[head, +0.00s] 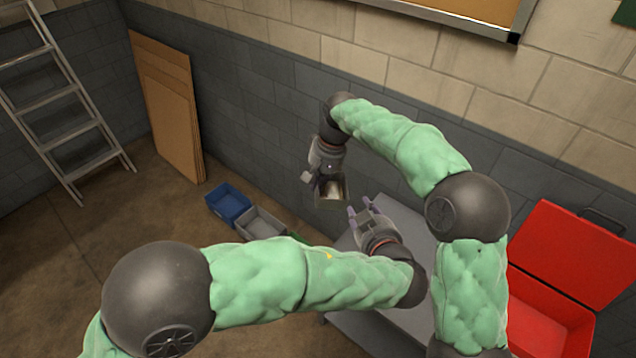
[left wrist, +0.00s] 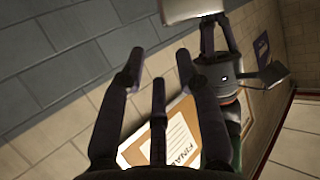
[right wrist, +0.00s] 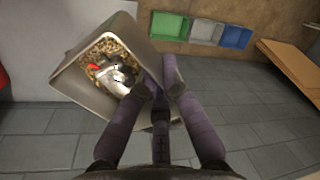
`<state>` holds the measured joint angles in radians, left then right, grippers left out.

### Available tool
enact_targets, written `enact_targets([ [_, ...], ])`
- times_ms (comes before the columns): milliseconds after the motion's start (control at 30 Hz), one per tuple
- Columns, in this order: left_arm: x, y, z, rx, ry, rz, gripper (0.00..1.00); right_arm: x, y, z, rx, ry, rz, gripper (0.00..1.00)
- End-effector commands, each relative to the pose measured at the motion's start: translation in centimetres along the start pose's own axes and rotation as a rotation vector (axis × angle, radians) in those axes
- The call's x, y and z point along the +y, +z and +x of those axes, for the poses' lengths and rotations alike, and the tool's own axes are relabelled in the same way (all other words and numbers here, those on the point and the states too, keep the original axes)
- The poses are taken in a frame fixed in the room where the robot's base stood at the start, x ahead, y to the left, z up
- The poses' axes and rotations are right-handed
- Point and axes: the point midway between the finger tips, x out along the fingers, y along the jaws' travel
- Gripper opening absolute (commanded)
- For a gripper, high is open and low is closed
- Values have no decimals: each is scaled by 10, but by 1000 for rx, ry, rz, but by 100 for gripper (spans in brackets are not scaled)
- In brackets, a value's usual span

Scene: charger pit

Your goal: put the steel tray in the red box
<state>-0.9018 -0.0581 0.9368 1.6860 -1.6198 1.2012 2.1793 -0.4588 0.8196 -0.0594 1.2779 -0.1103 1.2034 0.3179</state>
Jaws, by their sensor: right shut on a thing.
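The steel tray (right wrist: 76,93) is square and tilted in the right wrist view, with small brass-coloured pieces and a shiny metal part in it. My right gripper (right wrist: 160,88) is shut on its rim. In the head view the tray (head: 331,203) hangs in the air below my right gripper (head: 320,183), near the wall. Its underside edge shows at the top of the left wrist view (left wrist: 192,10). My left gripper (head: 362,207) is open and empty, a little right of the tray and apart from it. The red box (head: 545,328) stands at the far right with its lid open.
A grey table (head: 408,222) lies below my left gripper. A blue bin (head: 228,203) and a grey bin (head: 262,224) stand on the floor by the wall; a green bin (right wrist: 170,26) is beside them. Cardboard sheets (head: 165,105) and a ladder (head: 62,110) lean at left.

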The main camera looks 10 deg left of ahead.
Motion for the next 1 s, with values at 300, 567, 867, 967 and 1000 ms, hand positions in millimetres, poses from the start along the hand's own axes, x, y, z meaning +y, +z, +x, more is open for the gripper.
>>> enact_targets([
  [300,-36,91,38,-333,-54,208,33,0,0,-1,2,-1,0,0],
  [567,-81,205,45,-780,-4,360,33,0,0,-1,2,-1,0,0],
  [867,-113,328,14,-1273,260,259,33,0,0,-1,2,-1,0,0],
  [967,-116,354,8,-1339,354,151,33,0,0,-1,2,-1,0,0],
  [1000,-117,363,8,-1348,384,105,33,0,0,-1,2,-1,0,0],
])
